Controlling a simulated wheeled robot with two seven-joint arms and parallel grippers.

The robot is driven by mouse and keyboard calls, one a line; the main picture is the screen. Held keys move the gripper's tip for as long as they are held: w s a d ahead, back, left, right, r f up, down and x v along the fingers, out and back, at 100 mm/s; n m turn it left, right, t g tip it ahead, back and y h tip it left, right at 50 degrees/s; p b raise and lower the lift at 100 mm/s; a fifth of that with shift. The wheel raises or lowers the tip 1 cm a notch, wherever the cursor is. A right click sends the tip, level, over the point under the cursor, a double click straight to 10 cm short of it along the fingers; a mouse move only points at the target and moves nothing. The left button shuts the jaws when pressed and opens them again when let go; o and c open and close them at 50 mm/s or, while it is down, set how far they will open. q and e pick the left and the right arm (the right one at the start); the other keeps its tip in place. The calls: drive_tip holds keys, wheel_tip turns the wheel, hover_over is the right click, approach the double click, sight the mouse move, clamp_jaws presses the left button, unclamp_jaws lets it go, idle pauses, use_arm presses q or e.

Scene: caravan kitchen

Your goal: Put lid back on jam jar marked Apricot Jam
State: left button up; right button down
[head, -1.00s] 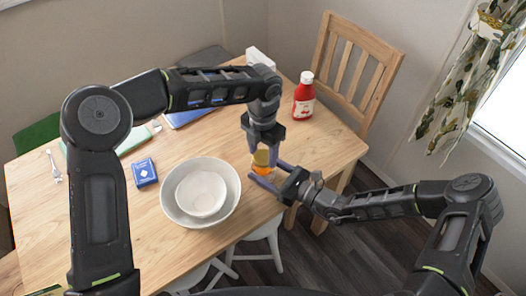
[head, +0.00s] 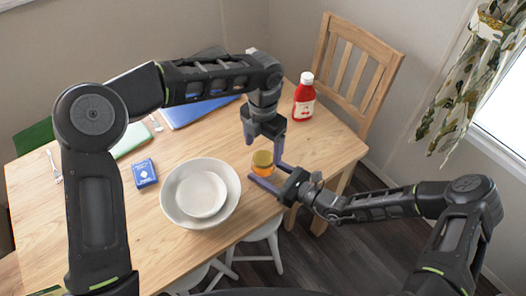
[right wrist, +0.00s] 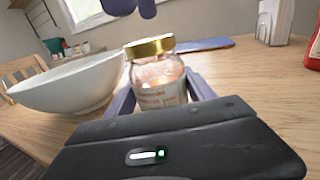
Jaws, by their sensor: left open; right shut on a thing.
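The jam jar (head: 262,172) stands near the table's right edge, with amber contents and a gold lid (head: 262,158) on its mouth. In the right wrist view the jar (right wrist: 160,78) is upright, and the lid (right wrist: 149,46) sits on top, looking slightly tilted. Its label's handwriting is too small to read surely. My right gripper (head: 272,178) is shut on the jar, a finger on each side. My left gripper (head: 264,140) is open just above the lid, its fingers apart and clear of it; its fingertips show at the top of the right wrist view (right wrist: 130,6).
White nested bowls (head: 201,193) stand close left of the jar. A red bottle (head: 304,97) is behind to the right. A blue card box (head: 144,173), a blue folder (head: 200,110) and a fork (head: 54,166) lie further left. A wooden chair (head: 350,70) is at the far side.

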sight(273, 175)
drive_tip(key=shift+c, duration=1.3)
unclamp_jaws()
use_arm(q)
wheel_tip(273, 175, up, 9)
drive_tip(key=shift+f, duration=0.15)
use_arm(e)
drive_tip(key=shift+s+d, duration=0.3)
drive_tip(key=shift+d, duration=0.25)
drive_tip(key=b+v, duration=0.1)
drive_tip(key=v, duration=0.5)
drive_tip(key=shift+s+d, duration=0.2)
drive_tip(key=shift+s, duration=0.05)
use_arm(q)
drive_tip(key=shift+f, duration=0.65)
